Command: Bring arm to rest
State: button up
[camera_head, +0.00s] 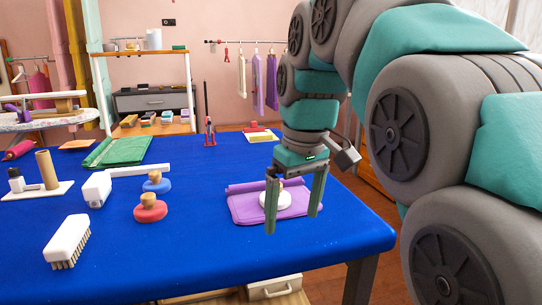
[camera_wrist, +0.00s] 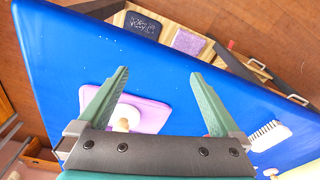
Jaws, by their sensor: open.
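My gripper (camera_head: 293,205) hangs from my arm on the right, fingers pointing down and spread apart with nothing held between them. It is above the right part of the blue table. In the head view a folded purple cloth (camera_head: 242,207) lies on the table behind the fingers, with a white round press with a wooden knob (camera_head: 277,200) on it. The wrist view shows my gripper (camera_wrist: 160,85) open, with the purple cloth (camera_wrist: 152,112) and the white press (camera_wrist: 128,112) beyond the left finger. A finger partly hides the cloth there.
The blue table (camera_head: 210,255) also bears a red press (camera_head: 150,210), a blue press (camera_head: 156,184), a white brush (camera_head: 67,240) and a folded green cloth (camera_head: 117,151). Shelving (camera_head: 143,92) stands behind. The table's front middle is clear.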

jog(key=s+d+f+m+g, duration=0.1)
jog(key=s+d+f+m, duration=0.1)
jog(key=s+f, duration=0.5)
jog(key=s+d+f+m+g, duration=0.1)
jog(key=s+d+f+m, duration=0.1)
jog(key=s+d+f, duration=0.3)
jog(key=s+d+f+m+h, duration=0.1)
jog(key=s+d+f, duration=0.3)
jog(key=s+f, duration=0.7)
jog(key=shift+f+m+g, duration=0.4)
jog(key=shift+f+m, duration=0.3)
jog(key=shift+f, duration=0.1)
